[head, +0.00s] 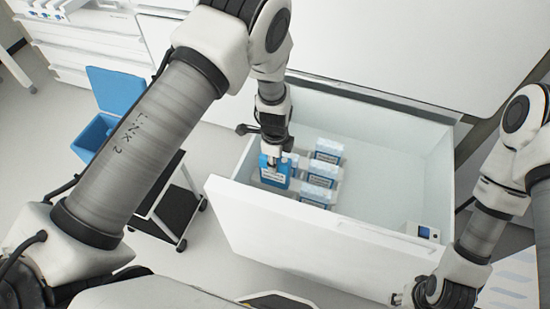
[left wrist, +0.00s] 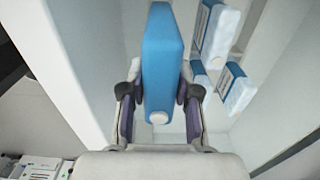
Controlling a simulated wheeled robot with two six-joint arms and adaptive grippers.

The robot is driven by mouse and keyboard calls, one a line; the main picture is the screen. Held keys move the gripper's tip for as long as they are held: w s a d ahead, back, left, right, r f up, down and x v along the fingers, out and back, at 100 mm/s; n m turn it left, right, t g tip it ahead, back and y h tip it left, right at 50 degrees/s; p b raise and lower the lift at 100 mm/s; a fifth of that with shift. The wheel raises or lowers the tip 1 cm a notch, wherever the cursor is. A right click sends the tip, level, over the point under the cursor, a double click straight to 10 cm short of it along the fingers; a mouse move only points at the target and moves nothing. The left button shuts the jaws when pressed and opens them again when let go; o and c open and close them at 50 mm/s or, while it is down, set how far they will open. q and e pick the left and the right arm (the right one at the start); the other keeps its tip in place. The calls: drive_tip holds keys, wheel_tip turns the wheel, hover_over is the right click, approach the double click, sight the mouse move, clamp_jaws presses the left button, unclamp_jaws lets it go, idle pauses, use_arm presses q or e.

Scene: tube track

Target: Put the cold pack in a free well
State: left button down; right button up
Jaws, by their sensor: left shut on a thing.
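The cold pack (head: 274,172) is a blue slab with a white label, in my left gripper (head: 272,153) over the left end of the open drawer. The left wrist view shows the blue pack (left wrist: 162,60) upright between both fingers (left wrist: 160,112). Whether its lower end touches anything is unclear. Several blue-and-white packs stand to its right inside the drawer, among them a rear one (head: 328,150) and a front one (head: 316,196).
The white drawer (head: 310,236) is pulled out, its front wall close to my left gripper. A small display panel (head: 429,233) sits at its right end. A blue box (head: 97,133) with a raised lid stands on a dark cart (head: 172,212) at left.

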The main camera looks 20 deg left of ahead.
sight(275, 179)
use_arm(q)
drive_tip(key=shift+f, duration=0.65)
drive_tip(key=shift+f+b, duration=0.85)
drive_tip(key=shift+f, duration=0.9)
drive_tip(key=shift+f+b, duration=0.65)
drive_tip(key=shift+f, duration=0.6)
drive_tip(key=shift+f+b, duration=0.85)
drive_tip(key=shift+f, duration=0.55)
